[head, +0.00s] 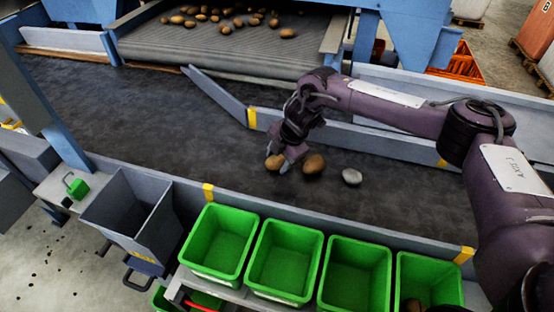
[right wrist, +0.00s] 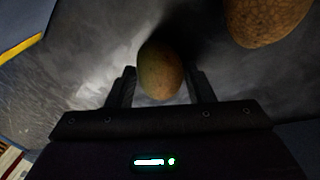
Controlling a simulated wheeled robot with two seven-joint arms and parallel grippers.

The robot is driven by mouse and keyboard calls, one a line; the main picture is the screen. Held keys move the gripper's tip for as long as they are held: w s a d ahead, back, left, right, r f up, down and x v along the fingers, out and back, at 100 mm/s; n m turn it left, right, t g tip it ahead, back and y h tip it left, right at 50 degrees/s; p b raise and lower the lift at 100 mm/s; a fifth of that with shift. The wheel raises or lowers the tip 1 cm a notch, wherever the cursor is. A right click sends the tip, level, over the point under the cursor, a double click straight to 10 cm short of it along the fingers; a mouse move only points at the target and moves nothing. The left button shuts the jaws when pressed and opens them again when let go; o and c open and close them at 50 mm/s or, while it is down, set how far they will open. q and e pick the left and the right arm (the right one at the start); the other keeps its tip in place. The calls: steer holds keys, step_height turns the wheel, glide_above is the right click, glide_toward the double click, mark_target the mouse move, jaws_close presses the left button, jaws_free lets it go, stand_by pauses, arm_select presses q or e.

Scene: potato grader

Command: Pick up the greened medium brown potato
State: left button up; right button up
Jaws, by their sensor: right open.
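A greenish-brown potato (right wrist: 160,72) lies between the two open fingers of my right gripper (right wrist: 160,88) in the right wrist view. In the head view this potato (head: 274,162) lies on the dark belt, partly hidden by the gripper. My right gripper (head: 283,161) points down at it, and the fingers stand on either side with nothing gripped. A larger brown potato (head: 314,164) lies just to the right on the belt, and it also shows at the top right of the right wrist view (right wrist: 266,18). My left gripper is not in view.
A grey stone-like lump (head: 351,177) lies right of the brown potato. Several green bins (head: 254,298) stand along the front edge, below the belt's rail (head: 330,222). A grey bin (head: 130,215) stands at left. A slanted diverter (head: 217,97) is behind. The left belt (head: 110,120) is clear.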

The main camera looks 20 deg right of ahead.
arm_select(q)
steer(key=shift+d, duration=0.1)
arm_select(e)
steer(key=c, duration=0.7)
steer(key=shift+o, duration=0.2)
steer(key=shift+r, duration=0.2)
